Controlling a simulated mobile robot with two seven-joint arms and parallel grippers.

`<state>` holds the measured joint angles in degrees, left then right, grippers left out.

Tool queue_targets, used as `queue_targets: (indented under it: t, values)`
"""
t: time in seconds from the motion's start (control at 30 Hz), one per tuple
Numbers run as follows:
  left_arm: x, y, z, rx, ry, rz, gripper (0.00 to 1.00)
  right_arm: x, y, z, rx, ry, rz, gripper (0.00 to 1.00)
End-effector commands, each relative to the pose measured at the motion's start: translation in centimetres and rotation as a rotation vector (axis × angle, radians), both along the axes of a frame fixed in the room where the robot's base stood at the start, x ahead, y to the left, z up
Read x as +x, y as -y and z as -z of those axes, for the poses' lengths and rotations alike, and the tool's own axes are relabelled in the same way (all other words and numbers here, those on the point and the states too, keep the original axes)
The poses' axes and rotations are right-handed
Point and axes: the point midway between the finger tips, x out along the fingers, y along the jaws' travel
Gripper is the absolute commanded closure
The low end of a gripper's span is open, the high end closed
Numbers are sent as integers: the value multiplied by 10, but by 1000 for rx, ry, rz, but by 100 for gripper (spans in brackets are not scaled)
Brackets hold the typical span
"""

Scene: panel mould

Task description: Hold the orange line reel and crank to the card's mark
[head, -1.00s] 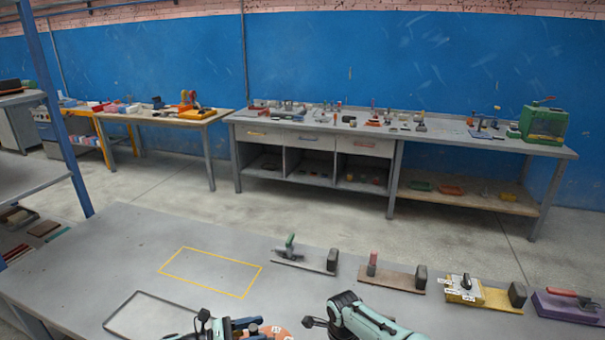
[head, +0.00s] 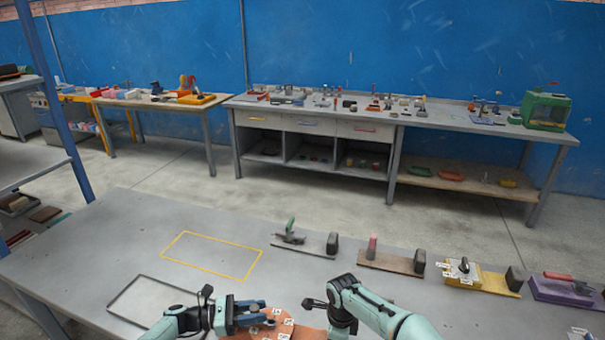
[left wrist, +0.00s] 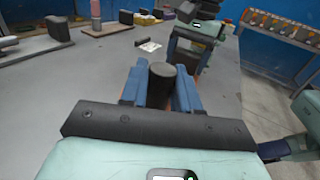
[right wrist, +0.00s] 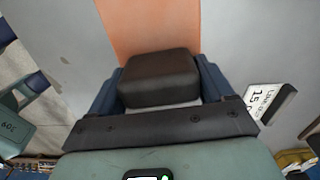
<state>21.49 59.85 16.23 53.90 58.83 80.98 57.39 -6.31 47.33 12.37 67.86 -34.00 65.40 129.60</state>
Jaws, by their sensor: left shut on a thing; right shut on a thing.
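The orange line reel (head: 288,332) sits at the bottom edge of the head view, with small white number tags on it and its lower part cut off. My left gripper (head: 258,312) is over its left part. In the left wrist view its blue fingers are shut on a black round knob (left wrist: 161,84). My right gripper (right wrist: 160,88) is shut on a black block (right wrist: 160,76) at the end of the orange base (right wrist: 152,25). In the head view the right wrist hides that grip. A white card (right wrist: 263,98) reading about "15.0" stands right in the right wrist view.
Beyond my grippers stand a green-handled board (head: 305,242), a red-handled board (head: 392,261), a yellow one (head: 490,281) with white tags, and a purple one (head: 566,290). A yellow outline (head: 212,256) and a grey-framed area (head: 150,300) on the table are empty.

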Motion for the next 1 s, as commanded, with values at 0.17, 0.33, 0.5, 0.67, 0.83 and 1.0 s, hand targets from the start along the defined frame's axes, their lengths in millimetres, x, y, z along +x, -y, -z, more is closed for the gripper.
queue_targets:
  t: [0.17, 0.33, 0.5, 0.67, 0.83, 1.0]
  values:
    - [0, 0, 0, 2, 1, -1, 49, 0, 0, 0, -2, 1, -1, 68]
    - [0, 0, 0, 2, 1, -1, 49, 0, 0, 0, -2, 1, -1, 68]
    - [-1, -8, 0, 2, 1, -3, 49, 0, 0, 0, -2, 1, -1, 68]
    - [-5, -34, 1, 3, 0, -5, 49, 0, 0, 0, -1, 1, 0, 68]
    - [-11, -71, 1, 3, 0, -6, 49, 0, 0, 0, -1, 0, 0, 68]
    - [-17, -101, 1, 2, 2, -4, 49, 0, 0, 0, -1, 1, 0, 68]
